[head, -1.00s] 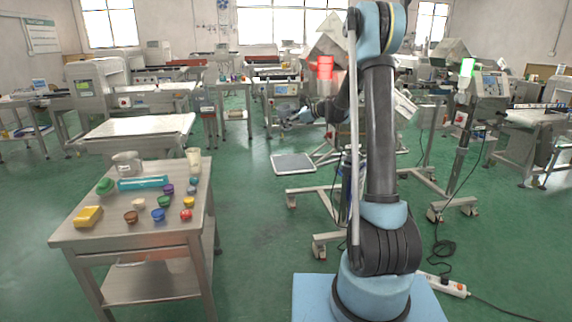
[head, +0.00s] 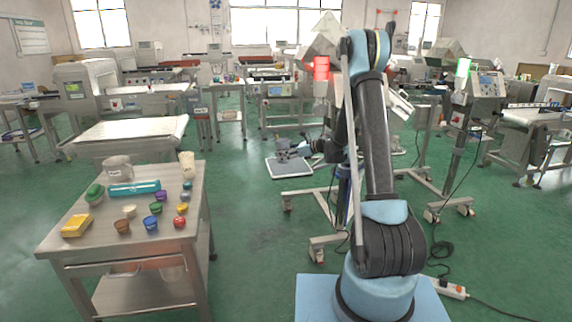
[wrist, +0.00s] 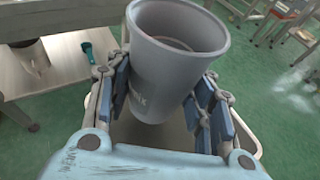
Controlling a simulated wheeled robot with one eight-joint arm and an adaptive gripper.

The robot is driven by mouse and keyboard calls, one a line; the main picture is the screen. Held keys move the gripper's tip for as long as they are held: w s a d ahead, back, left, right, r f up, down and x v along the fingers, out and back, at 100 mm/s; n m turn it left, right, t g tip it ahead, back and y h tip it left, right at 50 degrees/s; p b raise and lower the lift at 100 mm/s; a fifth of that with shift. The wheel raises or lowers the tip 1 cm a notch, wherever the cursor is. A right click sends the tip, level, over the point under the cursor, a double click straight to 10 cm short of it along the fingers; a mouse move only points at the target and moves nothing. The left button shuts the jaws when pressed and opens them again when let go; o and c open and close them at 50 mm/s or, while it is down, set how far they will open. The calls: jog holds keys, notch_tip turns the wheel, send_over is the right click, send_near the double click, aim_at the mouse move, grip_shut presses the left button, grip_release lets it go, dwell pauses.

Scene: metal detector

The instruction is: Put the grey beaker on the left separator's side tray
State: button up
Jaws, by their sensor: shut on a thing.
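The grey beaker (wrist: 172,58) fills the middle of the wrist view, its open mouth towards the camera. My gripper (wrist: 165,95) is shut on its sides, with blue pads on either side. In the head view my gripper (head: 292,149) is low, over the left separator's side tray (head: 271,171), a flat grey plate with a pale rim. Whether the beaker's base touches the tray is hidden. The left separator (head: 323,38) stands behind my arm with a red light.
A metal cart (head: 75,242) at left carries several coloured pots, a yellow block and a teal item. The right separator (head: 487,84) has a green light. Separator legs and wheels (head: 318,245) stand near my arm. The green floor between cart and tray is clear.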

jog(key=shift+o, duration=0.2)
jog(key=shift+f, duration=2.05)
jog(key=o, duration=1.2)
